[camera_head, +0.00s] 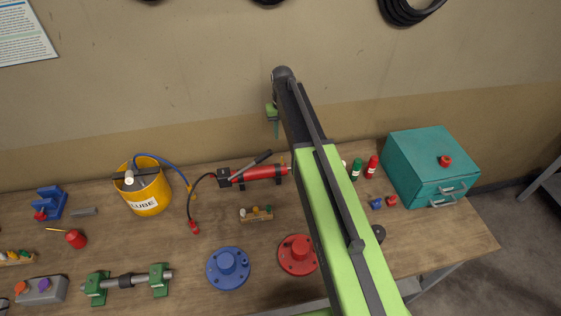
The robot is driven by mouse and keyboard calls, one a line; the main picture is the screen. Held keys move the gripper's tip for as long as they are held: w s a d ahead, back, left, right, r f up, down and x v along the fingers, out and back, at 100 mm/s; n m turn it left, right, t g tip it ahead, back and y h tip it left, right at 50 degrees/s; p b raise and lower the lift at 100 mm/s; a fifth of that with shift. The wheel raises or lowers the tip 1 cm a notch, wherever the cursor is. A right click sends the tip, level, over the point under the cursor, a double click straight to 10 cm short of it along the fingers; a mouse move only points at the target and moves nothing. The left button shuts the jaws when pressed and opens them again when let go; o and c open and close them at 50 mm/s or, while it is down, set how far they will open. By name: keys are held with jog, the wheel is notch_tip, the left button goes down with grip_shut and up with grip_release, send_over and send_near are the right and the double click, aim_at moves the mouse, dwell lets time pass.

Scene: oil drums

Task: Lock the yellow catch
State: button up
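I cannot make out a clear yellow catch in the head view. A small wooden block (256,215) near the table's middle carries little coloured pieces, too small to identify. A teal box (427,160) stands at the right, with a red knob (444,160) on top and pale handles or clasps (447,195) on its front. My green and black arm reaches up across the picture and covers part of the table. My gripper (275,122) hangs by the arm's far end, above the table's back edge. It appears small and edge-on, so its opening cannot be judged.
On the wooden table stand a yellow lube bucket (146,198), a red hydraulic pump (259,174), a blue flange (228,268), a red flange (297,255) and green pipe supports (96,289). Small bottles (371,166) stand right of my arm. The wall rises behind.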

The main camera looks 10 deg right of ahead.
aim_at(282, 161)
notch_tip(282, 161, down, 14)
jog(key=b, duration=1.3)
jog(key=shift+f, duration=0.2)
jog(key=shift+r, duration=0.1)
grip_shut()
